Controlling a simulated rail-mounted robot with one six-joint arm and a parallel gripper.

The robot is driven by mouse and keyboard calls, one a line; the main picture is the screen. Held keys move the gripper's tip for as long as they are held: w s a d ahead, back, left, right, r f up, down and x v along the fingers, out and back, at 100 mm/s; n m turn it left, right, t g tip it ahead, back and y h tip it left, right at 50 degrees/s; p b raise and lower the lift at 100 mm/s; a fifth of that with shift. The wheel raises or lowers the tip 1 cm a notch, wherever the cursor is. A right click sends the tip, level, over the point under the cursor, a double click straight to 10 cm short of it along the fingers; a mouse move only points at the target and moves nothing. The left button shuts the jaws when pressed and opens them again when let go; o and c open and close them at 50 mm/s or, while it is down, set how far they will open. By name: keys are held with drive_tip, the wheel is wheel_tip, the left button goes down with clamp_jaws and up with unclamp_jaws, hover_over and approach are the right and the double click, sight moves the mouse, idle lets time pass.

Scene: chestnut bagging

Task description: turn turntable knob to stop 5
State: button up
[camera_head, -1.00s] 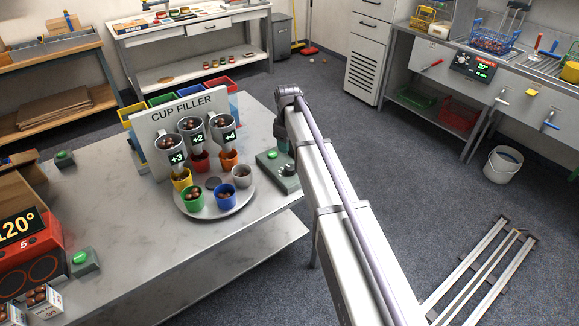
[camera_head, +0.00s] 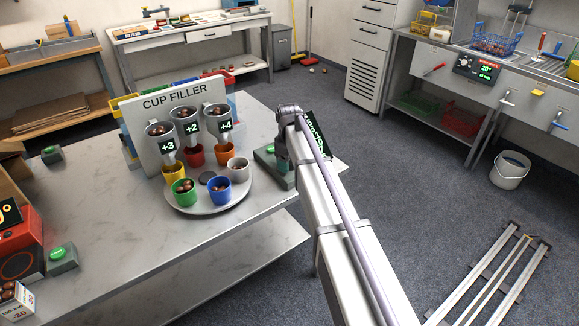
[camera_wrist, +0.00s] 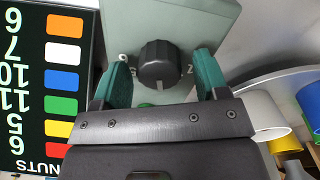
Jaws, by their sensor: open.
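The dark turntable knob (camera_wrist: 160,63) sits on a grey-green control box (camera_wrist: 205,18); the box also shows in the head view (camera_head: 264,165), where my arm hides the knob. My gripper (camera_wrist: 162,74) is open in the wrist view, its green fingers on either side of the knob, with gaps visible. Of the stop marks, a "2" shows right of the knob; another at left is unclear. The round turntable (camera_head: 213,202) carries several coloured cups, among them green (camera_head: 184,192), blue (camera_head: 219,190) and yellow (camera_head: 174,173), under the cup filler (camera_head: 172,110).
A black board (camera_wrist: 48,85) with numbers beside colour patches stands close to the left of my gripper in the wrist view; it also shows behind my arm (camera_head: 314,127). A button box (camera_head: 61,258) and a red device (camera_head: 17,255) stand at left on the grey table (camera_head: 120,230).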

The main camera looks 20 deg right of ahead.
drive_tip(key=c, duration=0.9)
drive_tip(key=m, duration=1.1)
drive_tip(key=shift+d+m, duration=0.1)
drive_tip(key=shift+m, duration=0.3)
idle(0.4)
drive_tip(key=o, duration=0.9)
